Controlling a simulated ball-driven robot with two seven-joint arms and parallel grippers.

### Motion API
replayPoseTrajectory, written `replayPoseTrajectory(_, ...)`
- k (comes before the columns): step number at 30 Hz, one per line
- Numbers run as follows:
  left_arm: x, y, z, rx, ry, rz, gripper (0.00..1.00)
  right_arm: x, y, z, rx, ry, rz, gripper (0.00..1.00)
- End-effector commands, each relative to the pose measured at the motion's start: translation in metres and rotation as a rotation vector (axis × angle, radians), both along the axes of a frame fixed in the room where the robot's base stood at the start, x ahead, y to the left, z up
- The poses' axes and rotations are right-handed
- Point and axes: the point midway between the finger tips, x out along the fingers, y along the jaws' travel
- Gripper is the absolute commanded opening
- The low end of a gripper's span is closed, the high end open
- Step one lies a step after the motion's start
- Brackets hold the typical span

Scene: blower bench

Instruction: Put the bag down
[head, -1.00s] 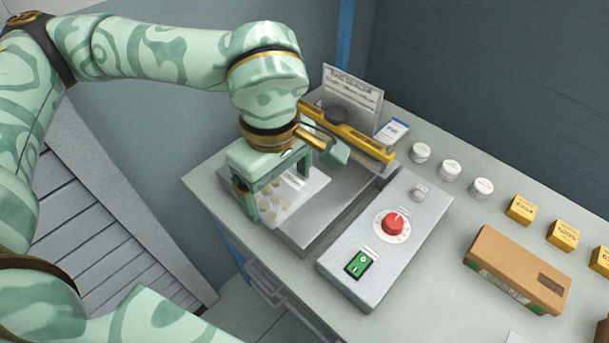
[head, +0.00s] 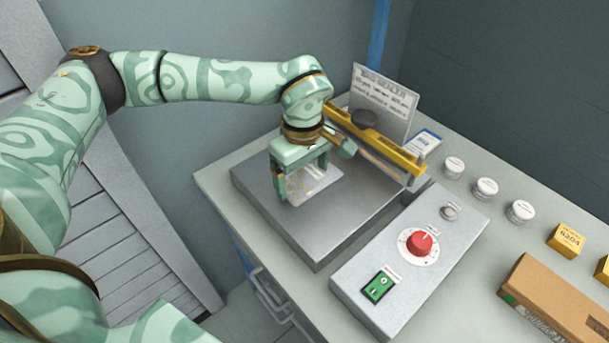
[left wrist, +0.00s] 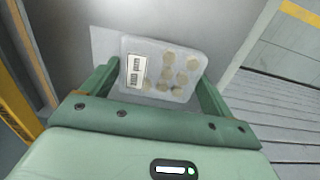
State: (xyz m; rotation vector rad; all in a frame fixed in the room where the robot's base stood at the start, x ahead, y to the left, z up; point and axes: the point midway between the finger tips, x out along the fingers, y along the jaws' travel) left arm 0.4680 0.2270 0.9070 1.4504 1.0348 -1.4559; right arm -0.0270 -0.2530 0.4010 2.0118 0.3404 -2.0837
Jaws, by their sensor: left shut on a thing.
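The bag (head: 315,188) is a small clear pouch with a white label and several round tan pieces inside. My left gripper (head: 300,180) is shut on it over the grey metal plate of the bag sealer (head: 262,200). In the left wrist view the bag (left wrist: 165,70) lies between the two green fingers (left wrist: 158,85), its label at the left. I cannot tell whether the bag touches the plate. My right gripper is not in view.
The sealer's yellow bar (head: 375,140) stands raised behind the plate, with a sign (head: 384,98) behind it. A control box (head: 410,262) with a red knob and green switch is to the right. White jars (head: 486,188) and a cardboard box (head: 550,300) stand farther right.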

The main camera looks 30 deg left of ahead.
Motion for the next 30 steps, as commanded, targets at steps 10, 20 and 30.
replayPoseTrajectory(10, 0.0, 0.0, -0.003, -0.001, -0.003, 0.0, 0.62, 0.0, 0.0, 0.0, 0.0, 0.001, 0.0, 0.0)
replayPoseTrajectory(20, 0.0, 0.0, -0.002, -0.001, -0.004, 0.0, 1.0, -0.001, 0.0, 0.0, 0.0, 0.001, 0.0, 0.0)
replayPoseTrajectory(30, 0.001, 0.0, 0.065, -0.001, -0.011, 0.0, 1.0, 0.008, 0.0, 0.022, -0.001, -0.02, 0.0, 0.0)
